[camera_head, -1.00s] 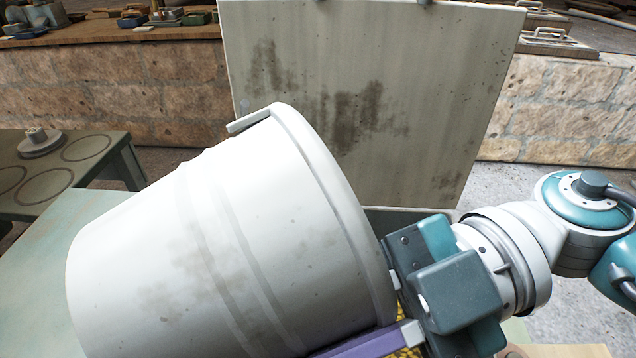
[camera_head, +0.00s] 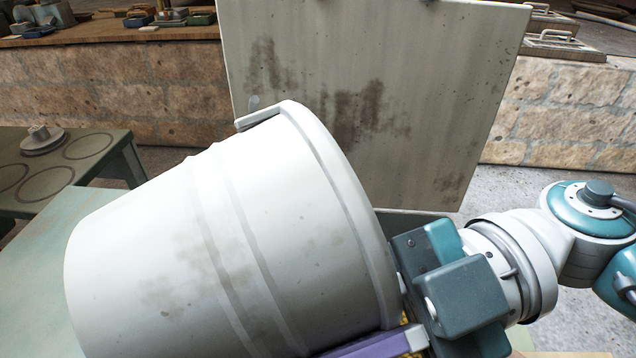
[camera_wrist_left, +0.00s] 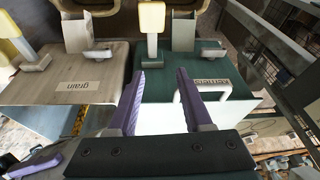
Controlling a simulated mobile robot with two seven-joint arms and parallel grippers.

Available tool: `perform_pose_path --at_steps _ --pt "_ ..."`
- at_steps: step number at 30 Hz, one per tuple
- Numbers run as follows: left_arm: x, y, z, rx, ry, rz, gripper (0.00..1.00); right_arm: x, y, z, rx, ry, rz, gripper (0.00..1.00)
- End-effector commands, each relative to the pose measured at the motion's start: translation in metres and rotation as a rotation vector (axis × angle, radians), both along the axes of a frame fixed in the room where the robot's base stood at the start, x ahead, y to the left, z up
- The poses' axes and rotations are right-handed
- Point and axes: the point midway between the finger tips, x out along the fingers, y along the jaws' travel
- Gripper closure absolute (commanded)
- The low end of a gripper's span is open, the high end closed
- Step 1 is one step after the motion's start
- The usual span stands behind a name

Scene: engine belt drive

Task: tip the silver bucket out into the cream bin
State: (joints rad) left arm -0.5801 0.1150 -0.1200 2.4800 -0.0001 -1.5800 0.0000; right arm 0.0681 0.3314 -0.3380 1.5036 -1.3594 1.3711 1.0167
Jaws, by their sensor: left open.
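The silver bucket (camera_head: 200,255) fills the lower left of the head view, tilted with its rim towards the right; its mouth and contents face away from me. My right gripper (camera_head: 400,340) is at the lower rim, with one purple finger along the bucket's underside; the other finger is hidden. In the left wrist view, a cream panel marked "grain" (camera_wrist_left: 85,72) lies left of my left gripper (camera_wrist_left: 165,80), which is open and has a white handle (camera_wrist_left: 195,98) between or beyond its fingers. A stained pale panel (camera_head: 370,110) stands behind the bucket in the head view.
A dark green panel marked "kernels" (camera_wrist_left: 190,65) lies beside the cream one. A low table (camera_head: 75,165) with ring marks is at left. A stone wall with a wooden top (camera_head: 110,95) runs behind. Bare floor (camera_head: 490,190) shows at right.

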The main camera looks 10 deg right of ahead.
Motion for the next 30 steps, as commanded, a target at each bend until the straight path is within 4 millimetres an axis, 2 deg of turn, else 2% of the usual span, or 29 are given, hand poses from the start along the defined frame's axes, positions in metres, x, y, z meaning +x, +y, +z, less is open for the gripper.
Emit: perform_pose_path --at_steps 30 --pt "0.0 0.0012 -0.0061 0.004 0.0 -0.003 0.5 -0.0008 0.0031 0.0005 0.047 0.009 -0.001 1.0"
